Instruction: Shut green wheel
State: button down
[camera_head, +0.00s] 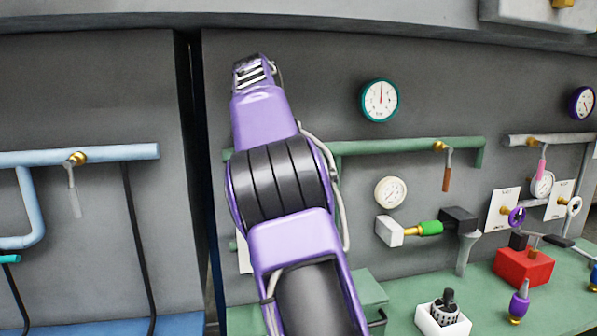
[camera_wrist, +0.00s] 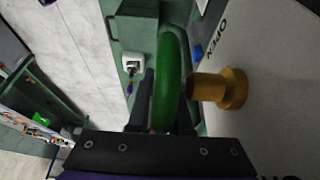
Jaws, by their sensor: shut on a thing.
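The green wheel (camera_wrist: 168,75) shows nearly edge-on in the wrist view, as an upright green ring. Its brass stem (camera_wrist: 222,88) joins it from the right, out of a white plate (camera_wrist: 265,75) printed with "OPEN" and partly seen other letters. My gripper (camera_wrist: 165,112) has its dark fingers on both sides of the wheel's near rim and is shut on it. In the head view my purple arm reaches toward the wall panel and hides the wheel and my gripper.
In the head view, a green pipe (camera_head: 400,147) with a brown-handled lever (camera_head: 446,172) runs along the panel.

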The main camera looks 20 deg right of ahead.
dwell(0.4)
jog(key=c, duration=0.8)
grip_release()
jog(key=shift+c, duration=0.2)
